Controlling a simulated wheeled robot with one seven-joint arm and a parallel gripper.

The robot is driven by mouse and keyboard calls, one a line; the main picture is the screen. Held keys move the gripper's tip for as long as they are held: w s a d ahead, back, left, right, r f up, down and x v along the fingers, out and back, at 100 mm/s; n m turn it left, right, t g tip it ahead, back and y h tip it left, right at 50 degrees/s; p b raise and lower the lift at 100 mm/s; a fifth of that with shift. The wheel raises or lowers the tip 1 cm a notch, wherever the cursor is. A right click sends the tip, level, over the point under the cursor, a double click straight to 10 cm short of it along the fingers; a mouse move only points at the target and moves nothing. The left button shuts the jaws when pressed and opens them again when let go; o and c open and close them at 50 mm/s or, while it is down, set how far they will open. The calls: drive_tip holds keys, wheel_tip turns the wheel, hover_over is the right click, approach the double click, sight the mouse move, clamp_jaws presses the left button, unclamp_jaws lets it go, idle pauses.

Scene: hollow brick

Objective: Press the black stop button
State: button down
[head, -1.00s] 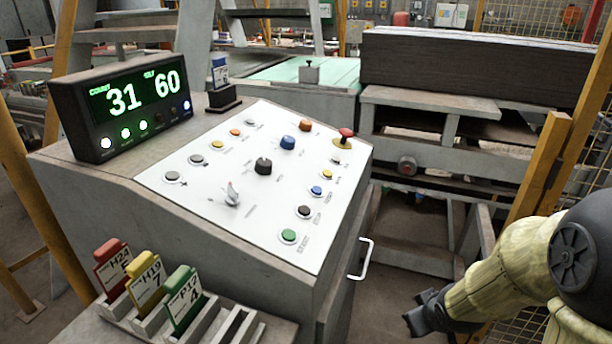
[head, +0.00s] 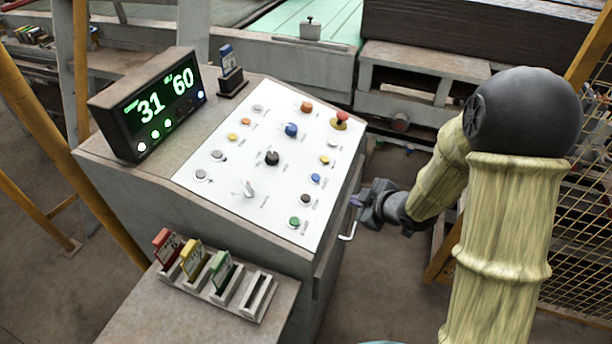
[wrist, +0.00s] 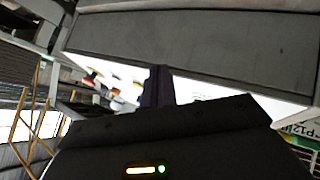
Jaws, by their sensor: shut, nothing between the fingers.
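The black button (head: 306,199) sits on the sloped white panel (head: 215,185), just above the green button (head: 294,222) in the head view. Its label is too small to read. My gripper (head: 357,201) is shut and empty. It is beyond the panel's right edge, to the right of the black button and apart from it. In the wrist view the closed fingers (wrist: 158,88) point toward the console, with part of the white panel and some buttons blurred behind them. I cannot make out the black button there.
A black rotary knob (head: 272,158), a blue button (head: 315,178) and a red mushroom button (head: 341,118) share the panel. A white handle (head: 349,232) juts from the console side below my gripper. A display (head: 150,108) stands left; a card rack (head: 225,285) is in front.

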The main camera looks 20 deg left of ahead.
sight(306, 198)
drive_tip(key=s+a+r+n+g+y+p, duration=0.1)
drive_tip(key=a+r+n+y+p, duration=0.1)
drive_tip(key=a+r+p, duration=0.2)
drive_tip(key=s+a+r+n+g+y+p, duration=0.1)
drive_tip(key=s+a+r+n+y+p, duration=0.1)
drive_tip(key=r+p, duration=0.6)
drive_tip(key=shift+a+r+n+g, duration=0.25)
drive_tip(key=shift+a+n, duration=0.35)
drive_tip(key=shift+a, duration=0.45)
drive_tip(key=shift+s+f, duration=0.1)
drive_tip(key=shift+f, duration=0.1)
drive_tip(key=f+b, duration=0.1)
drive_tip(key=f, duration=0.1)
drive_tip(key=a+f+b, duration=0.1)
drive_tip(key=f+b, duration=0.1)
drive_tip(key=a+f+b, duration=0.1)
drive_tip(key=f+b, duration=0.1)
drive_tip(key=f, duration=0.1)
drive_tip(key=shift+a+f+b, duration=0.2)
drive_tip(key=shift+f+b, duration=0.45)
drive_tip(key=shift+b, duration=0.15)
drive_tip(key=shift+f, duration=0.1)
drive_tip(key=shift+a+f+b, duration=0.1)
drive_tip(key=shift+f+b, duration=0.15)
drive_tip(key=shift+b, duration=0.25)
